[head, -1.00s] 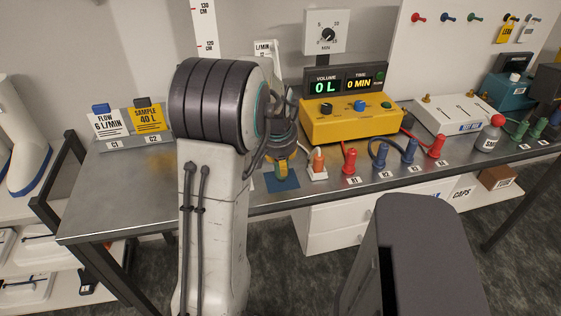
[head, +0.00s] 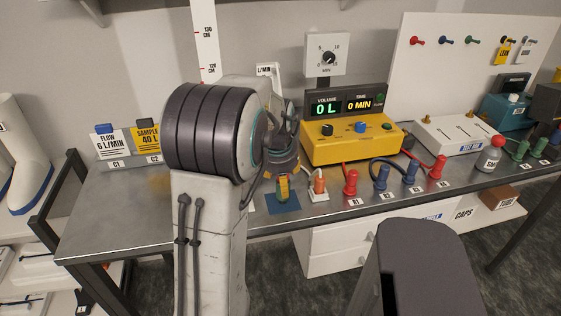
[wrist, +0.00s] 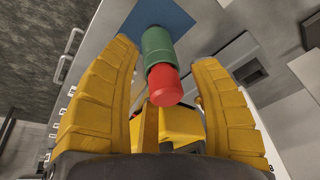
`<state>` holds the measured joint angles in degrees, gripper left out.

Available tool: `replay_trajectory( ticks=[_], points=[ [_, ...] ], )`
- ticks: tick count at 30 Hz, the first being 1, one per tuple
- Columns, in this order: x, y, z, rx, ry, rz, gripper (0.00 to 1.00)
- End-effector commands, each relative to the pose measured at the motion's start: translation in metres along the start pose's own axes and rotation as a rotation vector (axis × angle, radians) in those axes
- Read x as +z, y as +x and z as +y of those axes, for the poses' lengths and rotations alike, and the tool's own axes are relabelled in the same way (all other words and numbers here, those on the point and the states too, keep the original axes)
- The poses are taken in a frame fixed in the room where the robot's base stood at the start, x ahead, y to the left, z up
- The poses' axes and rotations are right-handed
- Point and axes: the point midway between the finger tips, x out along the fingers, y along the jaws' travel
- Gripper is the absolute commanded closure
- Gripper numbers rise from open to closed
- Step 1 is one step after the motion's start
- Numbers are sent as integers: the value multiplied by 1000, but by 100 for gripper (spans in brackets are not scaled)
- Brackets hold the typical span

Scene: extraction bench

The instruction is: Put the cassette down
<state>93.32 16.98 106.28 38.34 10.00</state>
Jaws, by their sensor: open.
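The cassette (wrist: 158,48), a green cylinder with a red end (wrist: 164,86), lies between my fingers in the wrist view. Its far green end meets a blue mat (wrist: 165,14); I cannot tell how firmly it rests there. My gripper (wrist: 167,55) is open, with a yellow finger on each side and gaps visible beside the cylinder. In the head view my gripper (head: 283,187) is low over the blue mat (head: 284,204) at the bench's front edge, and my arm hides part of the area.
An orange-topped item on a white base (head: 319,186) stands just right of the mat. Red and blue plugs (head: 381,178) line the front edge farther right. A yellow meter box (head: 350,142) reading 0 L and 0 MIN stands behind.

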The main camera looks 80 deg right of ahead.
Motion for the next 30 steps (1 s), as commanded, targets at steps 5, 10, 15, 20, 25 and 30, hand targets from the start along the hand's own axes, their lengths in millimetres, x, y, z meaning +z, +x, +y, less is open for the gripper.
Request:
replay_trajectory(
  ticks=[5, 10, 15, 20, 25, 30],
  points=[
    [-1, -30, 0, -1, 0, 7, 44],
    [-1, -56, 0, -1, 0, 6, 44],
    [0, -78, 1, 0, 0, 4, 44],
    [0, -91, 1, 0, 0, 1, 44],
    [0, -96, 1, 1, 0, -1, 44],
    [7, -99, -12, -10, -34, -3, 44]
  ],
)
